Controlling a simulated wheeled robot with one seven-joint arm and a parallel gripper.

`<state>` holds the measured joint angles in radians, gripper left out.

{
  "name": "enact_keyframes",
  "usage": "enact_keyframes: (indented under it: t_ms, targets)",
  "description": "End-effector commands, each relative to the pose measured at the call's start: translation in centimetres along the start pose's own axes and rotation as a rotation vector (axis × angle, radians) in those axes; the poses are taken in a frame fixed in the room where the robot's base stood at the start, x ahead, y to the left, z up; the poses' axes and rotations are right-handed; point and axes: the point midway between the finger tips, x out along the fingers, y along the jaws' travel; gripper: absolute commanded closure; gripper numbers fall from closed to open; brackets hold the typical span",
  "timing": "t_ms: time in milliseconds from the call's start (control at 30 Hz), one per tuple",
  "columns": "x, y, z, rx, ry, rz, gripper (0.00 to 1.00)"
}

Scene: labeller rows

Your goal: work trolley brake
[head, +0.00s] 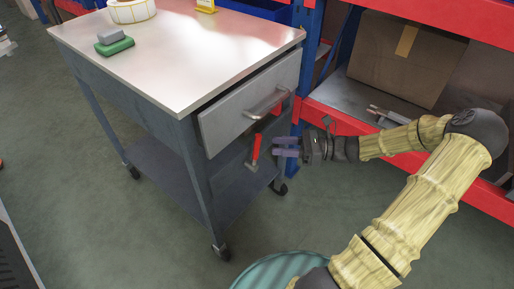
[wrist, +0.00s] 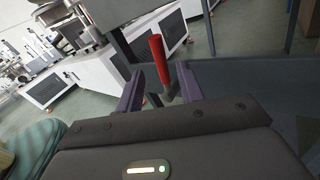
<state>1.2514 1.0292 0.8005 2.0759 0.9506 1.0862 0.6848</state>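The work trolley (head: 180,50) stands at the middle left of the head view, with a pale top, a grey frame and small castors. Its brake lever (head: 255,149) has a red handle and hangs below the drawer, at the side facing my arm. In the wrist view the red handle (wrist: 157,56) stands up ahead of my gripper, its lower part seen between the two purple fingers. My gripper (head: 277,146) is just right of the lever in the head view. The fingers (wrist: 160,88) are apart and empty; I see no contact with the lever.
The trolley's drawer (head: 250,103) is slightly open above my gripper. Red and blue shelving (head: 440,22) with a cardboard box (head: 400,60) stands close on the right. A tape roll (head: 131,11) and a green-grey block (head: 114,45) lie on top.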

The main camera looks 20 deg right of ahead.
Motion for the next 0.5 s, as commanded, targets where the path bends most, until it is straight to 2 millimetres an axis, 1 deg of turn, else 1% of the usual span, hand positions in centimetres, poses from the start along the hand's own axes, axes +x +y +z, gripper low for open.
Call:
enact_keyframes:
  t_ms: [33,300,400,500]
  targets:
    - [1.0,0.0,-0.3,-0.001,-0.001,0.005,0.63]
    - [5.5,0.0,-0.3,0.0,0.0,0.004,0.63]
    - [6.6,0.0,-0.2,-0.001,0.0,0.003,0.63]
    - [7.1,0.0,-0.1,0.001,0.0,0.0,0.63]
